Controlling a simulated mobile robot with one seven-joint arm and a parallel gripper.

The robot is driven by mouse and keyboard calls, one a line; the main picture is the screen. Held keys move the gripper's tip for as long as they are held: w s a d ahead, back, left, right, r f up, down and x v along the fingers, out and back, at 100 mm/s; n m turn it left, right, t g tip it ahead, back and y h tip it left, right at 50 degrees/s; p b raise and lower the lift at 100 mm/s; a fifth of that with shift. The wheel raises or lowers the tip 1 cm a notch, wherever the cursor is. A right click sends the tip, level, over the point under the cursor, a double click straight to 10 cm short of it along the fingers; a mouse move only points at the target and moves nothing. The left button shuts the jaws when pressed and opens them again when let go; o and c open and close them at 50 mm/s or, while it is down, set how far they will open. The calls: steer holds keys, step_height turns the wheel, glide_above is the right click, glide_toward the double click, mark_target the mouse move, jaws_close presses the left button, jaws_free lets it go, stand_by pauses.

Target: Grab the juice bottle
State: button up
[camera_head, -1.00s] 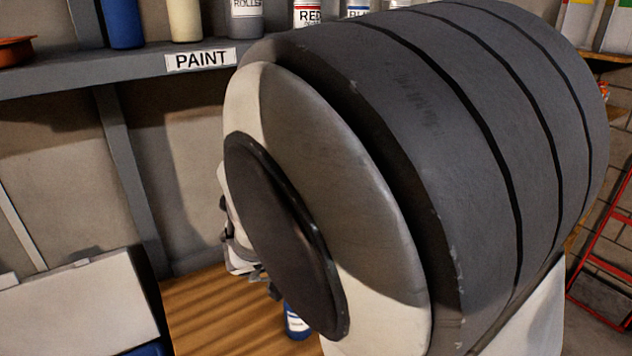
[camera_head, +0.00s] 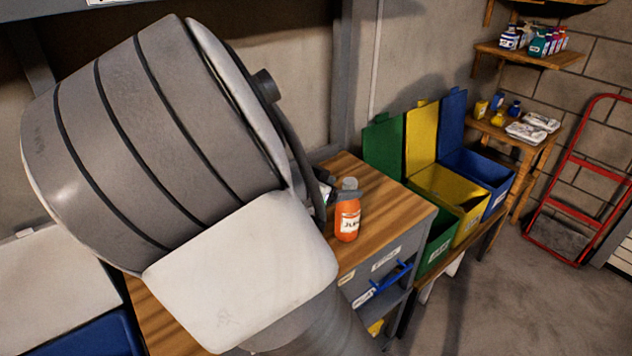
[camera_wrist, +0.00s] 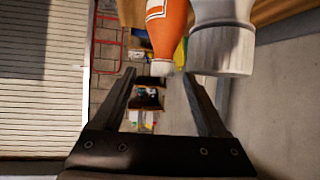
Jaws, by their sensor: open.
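The juice bottle (camera_head: 347,223) is orange with a white label and stands upright on the wooden top of a grey cabinet in the head view. In the wrist view the bottle (camera_wrist: 168,28) appears upside down, its white cap close to the line of the fingertips. My gripper (camera_wrist: 160,74) is open, with nothing held between its fingers. In the head view my arm hides most of the gripper, and a dark finger part shows just behind and left of the bottle. A pale grey-white container (camera_wrist: 222,42) stands right beside the bottle in the wrist view.
The wooden worktop (camera_head: 385,195) is bare right of the bottle. Green, yellow (camera_head: 450,190) and blue open bins stand further right. A red hand truck (camera_head: 575,200) leans at the far right. The floor between is clear.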

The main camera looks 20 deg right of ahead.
mark_target(345, 188)
steer(key=x, duration=0.1)
steer(key=b+x, duration=0.1)
steer(key=x, duration=0.1)
steer(key=b+x, duration=0.1)
steer(key=shift+w+a+f, duration=0.1)
steer(key=shift+w+f, duration=0.05)
steer(key=shift+f, duration=0.3)
steer(key=shift+w+d+f, duration=0.15)
steer(key=shift+w+d, duration=0.2)
steer(key=shift+d, duration=0.1)
steer(key=shift+c, duration=0.2)
jaws_close()
stand_by(0.6)
